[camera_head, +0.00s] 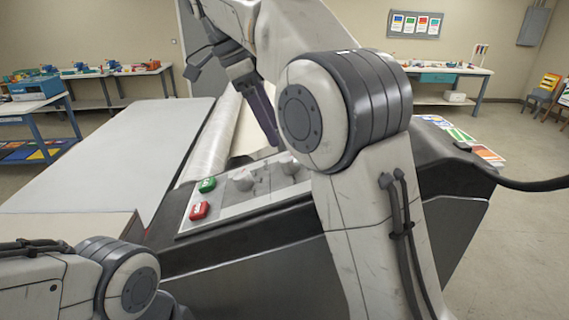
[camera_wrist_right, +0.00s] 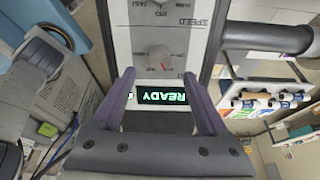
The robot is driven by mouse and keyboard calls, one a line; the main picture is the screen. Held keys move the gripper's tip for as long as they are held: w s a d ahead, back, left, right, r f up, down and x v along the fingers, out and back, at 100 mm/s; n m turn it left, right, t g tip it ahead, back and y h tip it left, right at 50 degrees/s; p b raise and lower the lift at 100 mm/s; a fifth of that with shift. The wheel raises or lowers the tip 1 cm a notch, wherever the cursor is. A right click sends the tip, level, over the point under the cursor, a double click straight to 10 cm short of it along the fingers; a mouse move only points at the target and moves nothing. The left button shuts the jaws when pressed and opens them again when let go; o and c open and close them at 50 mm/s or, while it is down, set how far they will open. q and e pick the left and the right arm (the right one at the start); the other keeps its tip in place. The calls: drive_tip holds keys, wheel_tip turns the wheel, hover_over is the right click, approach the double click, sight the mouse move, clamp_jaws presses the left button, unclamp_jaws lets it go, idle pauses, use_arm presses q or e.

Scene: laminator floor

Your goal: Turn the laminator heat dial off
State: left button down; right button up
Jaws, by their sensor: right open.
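The laminator (camera_head: 230,250) has a sloped control panel with two grey dials, a left one (camera_head: 243,181) and a right one (camera_head: 288,165), the right one partly hidden by my right arm. I cannot tell which is the heat dial. In the right wrist view a round dial (camera_wrist_right: 160,57) shows just beyond the fingertips, near a lit green READY display (camera_wrist_right: 162,96) seen upside down. A SPEED label is printed on the panel there. My right gripper (camera_head: 268,138) is open and empty above the panel; its fingers (camera_wrist_right: 160,74) appear apart from the dial. My left gripper is out of view.
A green button (camera_head: 207,185) and a red button (camera_head: 199,210) sit left of the dials. Colour cards (camera_head: 460,135) and a black cable (camera_head: 530,185) are at the right.

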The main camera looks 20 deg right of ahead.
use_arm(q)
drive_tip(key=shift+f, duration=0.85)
use_arm(e)
drive_tip(key=x, duration=0.6)
drive_tip(key=shift+s+d+f, duration=0.1)
drive_tip(key=shift+f, duration=0.2)
drive_tip(key=shift+c, duration=0.4)
clamp_jaws()
